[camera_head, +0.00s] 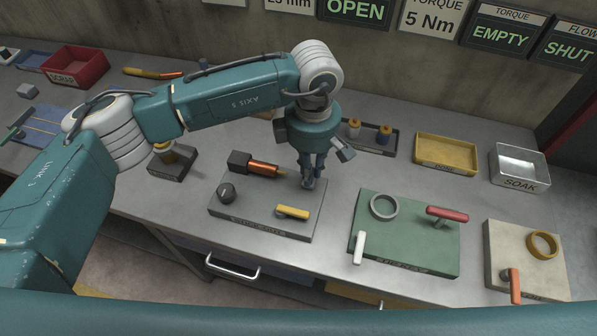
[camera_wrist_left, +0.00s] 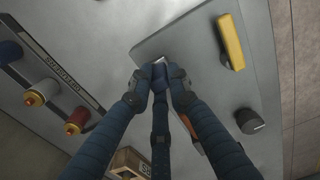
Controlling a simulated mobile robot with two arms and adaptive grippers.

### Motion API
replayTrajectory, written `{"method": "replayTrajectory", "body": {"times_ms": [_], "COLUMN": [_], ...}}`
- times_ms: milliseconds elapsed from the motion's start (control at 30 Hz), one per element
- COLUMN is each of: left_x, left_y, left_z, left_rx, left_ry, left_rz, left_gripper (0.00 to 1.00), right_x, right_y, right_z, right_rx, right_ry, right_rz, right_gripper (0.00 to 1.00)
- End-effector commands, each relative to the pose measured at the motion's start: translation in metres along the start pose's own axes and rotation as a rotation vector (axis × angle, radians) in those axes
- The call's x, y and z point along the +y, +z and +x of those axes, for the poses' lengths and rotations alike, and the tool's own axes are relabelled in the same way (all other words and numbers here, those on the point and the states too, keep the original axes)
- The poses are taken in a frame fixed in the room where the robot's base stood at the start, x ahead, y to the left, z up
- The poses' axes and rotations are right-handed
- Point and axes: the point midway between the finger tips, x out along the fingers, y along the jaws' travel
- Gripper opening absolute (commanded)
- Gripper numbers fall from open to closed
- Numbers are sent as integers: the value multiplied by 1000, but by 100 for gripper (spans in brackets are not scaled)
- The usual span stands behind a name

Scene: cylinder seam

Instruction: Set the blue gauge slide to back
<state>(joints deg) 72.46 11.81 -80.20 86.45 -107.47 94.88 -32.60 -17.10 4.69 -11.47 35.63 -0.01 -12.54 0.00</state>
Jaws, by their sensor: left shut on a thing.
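My left gripper (camera_head: 308,184) points down at the back right part of a grey plate (camera_head: 250,223) on the bench. In the left wrist view the fingertips of my left gripper (camera_wrist_left: 160,78) are shut on a small blue piece (camera_wrist_left: 159,69), the blue gauge slide, near the plate's edge. The fingers cover most of the slide, so its exact position along its travel cannot be told. My right gripper is not in view.
The same plate carries a black knob (camera_head: 226,192), a yellow handle (camera_head: 293,212) and an orange-handled part (camera_head: 262,169). A green plate (camera_head: 400,258) with a red handle (camera_head: 447,214) lies to the right. A rack (camera_head: 370,148) with capped cylinders stands behind.

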Motion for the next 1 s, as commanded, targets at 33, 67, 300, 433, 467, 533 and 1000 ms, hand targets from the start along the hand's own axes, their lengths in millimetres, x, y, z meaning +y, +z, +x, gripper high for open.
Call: {"method": "replayTrajectory", "body": {"times_ms": [33,67,300,433,467,533,1000], "left_x": [3,3,2,2,2,2,1], "left_y": [9,13,26,27,27,27,25], "left_z": [5,4,-1,-2,-2,-2,-5], "left_rx": [-3,-3,-4,-5,-6,-6,-2], "left_ry": [9,9,7,7,7,7,5], "left_rz": [3,3,0,0,1,1,0], "left_gripper": [0,0,0,0,0,0,38], "right_x": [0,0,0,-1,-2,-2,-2], "right_y": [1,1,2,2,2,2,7], "right_z": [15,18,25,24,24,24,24], "right_rx": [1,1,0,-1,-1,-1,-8], "right_ry": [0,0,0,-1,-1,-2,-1], "right_rz": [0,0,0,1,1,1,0], "right_gripper": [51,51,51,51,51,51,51]}}
